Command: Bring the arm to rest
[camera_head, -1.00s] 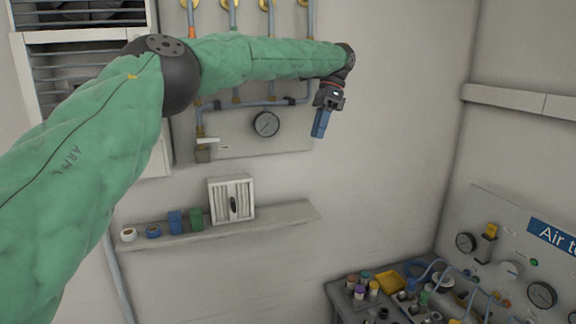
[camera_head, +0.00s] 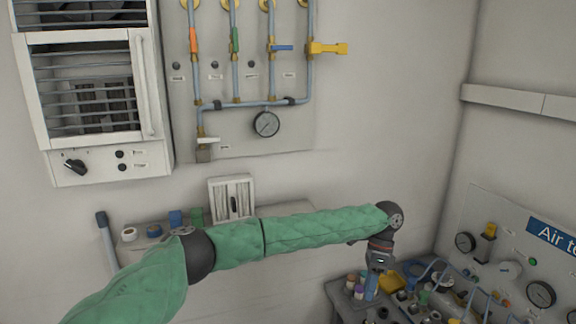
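My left arm is green and padded and comes in from the lower left, passing in front of the wall shelf. My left gripper (camera_head: 373,285) has blue fingers and points down at the right end of the arm. It appears in front of or over the left part of the cluttered workbench. Its fingers are small and seen edge-on, so I cannot tell whether they are open or shut. I see no object clearly held in it. My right gripper is not in view.
A pipe panel (camera_head: 240,135) with coloured valve handles and a gauge (camera_head: 266,124) is on the wall. A louvred cabinet (camera_head: 90,100) hangs at left. The shelf (camera_head: 290,209) is partly hidden by my arm.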

